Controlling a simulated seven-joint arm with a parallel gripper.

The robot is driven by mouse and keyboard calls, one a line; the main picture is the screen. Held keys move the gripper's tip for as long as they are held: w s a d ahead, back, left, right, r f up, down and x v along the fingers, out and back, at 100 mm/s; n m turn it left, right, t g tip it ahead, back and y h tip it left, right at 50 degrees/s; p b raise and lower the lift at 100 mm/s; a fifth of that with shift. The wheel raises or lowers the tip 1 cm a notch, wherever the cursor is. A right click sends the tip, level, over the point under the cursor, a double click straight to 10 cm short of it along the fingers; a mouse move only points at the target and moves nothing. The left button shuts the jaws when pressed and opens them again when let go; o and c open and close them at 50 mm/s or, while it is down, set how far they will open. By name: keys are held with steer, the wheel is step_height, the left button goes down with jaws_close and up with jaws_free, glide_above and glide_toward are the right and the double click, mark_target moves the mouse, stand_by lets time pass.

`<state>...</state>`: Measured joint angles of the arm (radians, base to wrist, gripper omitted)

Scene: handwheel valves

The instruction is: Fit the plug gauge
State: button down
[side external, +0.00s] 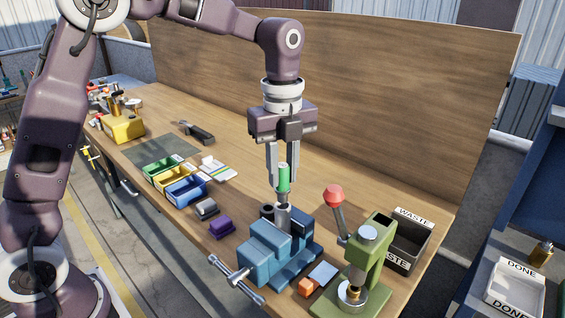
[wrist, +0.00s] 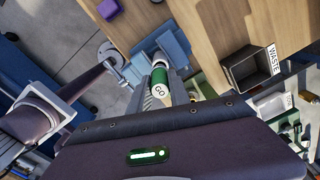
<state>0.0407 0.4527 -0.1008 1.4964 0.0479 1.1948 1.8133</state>
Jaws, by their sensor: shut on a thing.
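The plug gauge (side external: 283,178) has a green handle and is upright between the two fingers of my gripper (side external: 279,181). In the wrist view, the handle end (wrist: 159,91) reads "GO", and a finger shows on each side of it. My gripper is shut on the handle. Below the gauge, a grey metal cylinder (side external: 282,215) stands at the jaws of the blue vise (side external: 268,248). The gauge is roughly in line above this cylinder. I cannot tell whether its lower end is inside the bore, touching, or just above. The vise also shows in the wrist view (wrist: 172,43).
A green press (side external: 372,258) with a red-knobbed lever (side external: 334,196) stands right of the vise, near the black waste bin (side external: 410,243). An orange block (side external: 306,287) and a purple block (side external: 221,228) lie nearby. Coloured bins (side external: 185,188) stand left. A wooden backboard (side external: 400,90) rises behind.

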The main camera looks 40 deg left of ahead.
mark_target(283, 184)
steer(key=shift+f, duration=1.65)
stand_by(0.5)
steer(key=c, duration=1.1)
jaws_free()
steer(key=shift+c, duration=0.2)
step_height(283, 184, up, 7)
steer(key=shift+r, duration=0.1)
